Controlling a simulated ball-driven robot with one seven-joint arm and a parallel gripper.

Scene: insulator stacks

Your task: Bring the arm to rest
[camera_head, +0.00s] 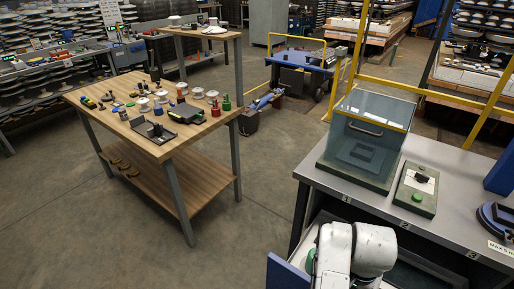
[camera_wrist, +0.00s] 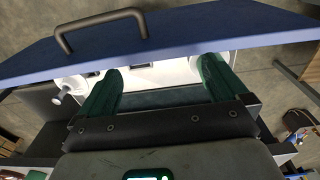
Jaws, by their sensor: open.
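My gripper (camera_wrist: 162,68) shows in the wrist view with its two green fingers spread wide apart and nothing held between them. Its fingertips are close to the inner side of an open drawer's blue front (camera_wrist: 200,32), which carries a dark bar handle (camera_wrist: 100,30). A white spool-shaped part (camera_wrist: 66,88) shows left of the fingers, and more white surface lies behind them. In the head view my white arm is bent down at the bottom right, beside the blue drawer front (camera_head: 287,272).
The grey bench (camera_head: 395,215) bears a clear-walled box (camera_head: 370,130) and a switch box (camera_head: 417,188). A wooden table (camera_head: 130,88) with insulators and tools stands at left. Yellow rails (camera_head: 430,82) run behind the bench. Floor (camera_head: 255,195) between table and bench is clear.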

